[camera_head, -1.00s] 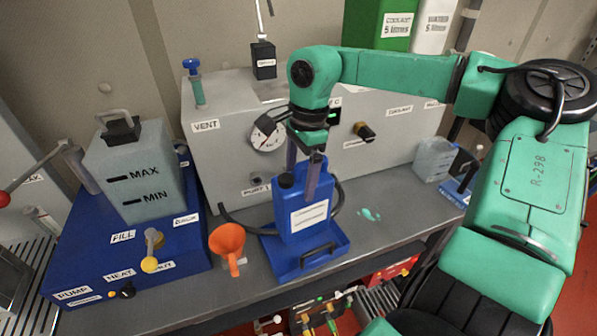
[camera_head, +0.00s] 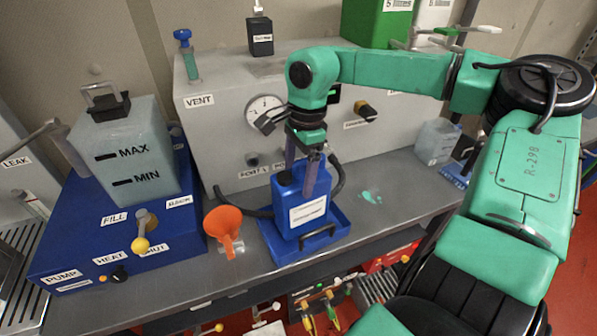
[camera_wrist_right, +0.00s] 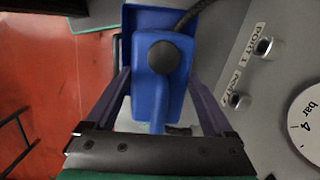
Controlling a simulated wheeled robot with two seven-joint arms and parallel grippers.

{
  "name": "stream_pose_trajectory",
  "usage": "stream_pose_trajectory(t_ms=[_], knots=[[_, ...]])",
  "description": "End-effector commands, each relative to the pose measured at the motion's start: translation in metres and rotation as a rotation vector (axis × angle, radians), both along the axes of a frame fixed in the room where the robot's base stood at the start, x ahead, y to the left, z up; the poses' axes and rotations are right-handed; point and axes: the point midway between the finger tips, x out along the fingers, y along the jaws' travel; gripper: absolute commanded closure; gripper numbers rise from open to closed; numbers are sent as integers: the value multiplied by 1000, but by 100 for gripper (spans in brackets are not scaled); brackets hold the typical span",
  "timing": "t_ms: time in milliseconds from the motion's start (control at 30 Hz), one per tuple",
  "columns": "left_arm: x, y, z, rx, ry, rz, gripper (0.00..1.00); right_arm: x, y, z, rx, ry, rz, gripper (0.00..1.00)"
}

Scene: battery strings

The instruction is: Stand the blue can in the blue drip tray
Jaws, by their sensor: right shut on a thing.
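The blue can (camera_head: 290,207), with a white label on its front, stands upright over the blue drip tray (camera_head: 277,252) on the grey bench. The tray's rim shows around the can's base; whether the base rests on the tray floor I cannot tell. My right gripper (camera_head: 313,172) comes down from above and is shut on the can, one finger in front of its side. In the right wrist view the can (camera_wrist_right: 157,85) with its dark round cap lies between the two fingers, and the tray (camera_wrist_right: 180,18) shows behind it. My left gripper is not in view.
A blue pump unit (camera_head: 75,245) fills the left. Bench to the right of the tray is mostly clear.

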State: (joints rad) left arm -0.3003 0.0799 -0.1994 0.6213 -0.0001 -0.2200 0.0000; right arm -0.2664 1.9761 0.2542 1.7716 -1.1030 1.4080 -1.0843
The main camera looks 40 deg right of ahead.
Motion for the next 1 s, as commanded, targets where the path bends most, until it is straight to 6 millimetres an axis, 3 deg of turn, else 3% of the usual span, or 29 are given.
stream_pose_trajectory(t_ms=[633, 667, 700, 1000], knots=[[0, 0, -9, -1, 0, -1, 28, 1, 0, -8, 1, -5, 0, 100], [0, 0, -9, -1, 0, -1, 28, 1, 0, -8, 1, -5, 0, 9], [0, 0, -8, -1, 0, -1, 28, 1, 0, -7, 1, -5, 0, 0], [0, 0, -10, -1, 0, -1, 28, 0, -1, -7, -1, 0, -1, 0]])
